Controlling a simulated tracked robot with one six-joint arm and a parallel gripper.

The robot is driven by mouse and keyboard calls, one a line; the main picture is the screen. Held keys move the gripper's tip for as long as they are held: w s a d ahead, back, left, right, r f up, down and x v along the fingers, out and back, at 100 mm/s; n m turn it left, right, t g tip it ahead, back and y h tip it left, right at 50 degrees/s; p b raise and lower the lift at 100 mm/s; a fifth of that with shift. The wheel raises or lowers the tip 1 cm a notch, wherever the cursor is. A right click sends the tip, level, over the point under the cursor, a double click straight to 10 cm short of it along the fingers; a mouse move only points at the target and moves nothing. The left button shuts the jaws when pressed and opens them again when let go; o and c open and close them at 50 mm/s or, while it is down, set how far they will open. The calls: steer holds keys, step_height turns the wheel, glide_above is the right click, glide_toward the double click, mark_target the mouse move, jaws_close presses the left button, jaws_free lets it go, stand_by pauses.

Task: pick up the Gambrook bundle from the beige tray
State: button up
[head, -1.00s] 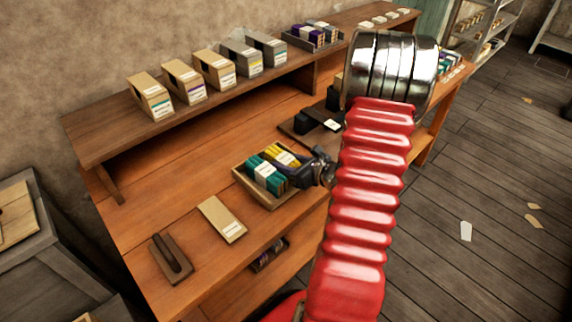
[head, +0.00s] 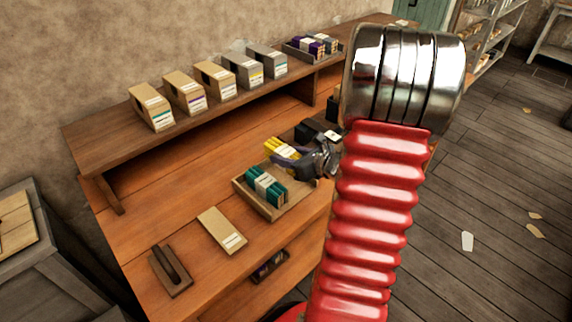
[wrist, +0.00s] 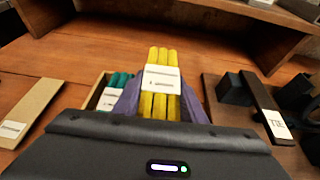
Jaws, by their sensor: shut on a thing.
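A yellow bundle with a white paper band (head: 283,148) is in my gripper (head: 302,152), which is shut on it. It appears raised above the back of the beige tray (head: 248,200). In the wrist view the yellow bundle (wrist: 162,80) stands between two purple fingers; the print on its band is too small to read, so I cannot confirm the name Gambrook. A teal bundle with a white band (head: 265,187) lies in the tray and shows partly behind the left finger in the wrist view (wrist: 112,92).
Several labelled file boxes (head: 198,88) and a grey tray of purple and grey bundles (head: 312,48) stand on the raised shelf. A beige card (head: 222,230) and a dark-handled block (head: 170,270) lie left of the tray. A black stamp-like object (head: 318,132) is close behind my gripper.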

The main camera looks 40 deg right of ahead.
steer(key=shift+r, duration=1.25)
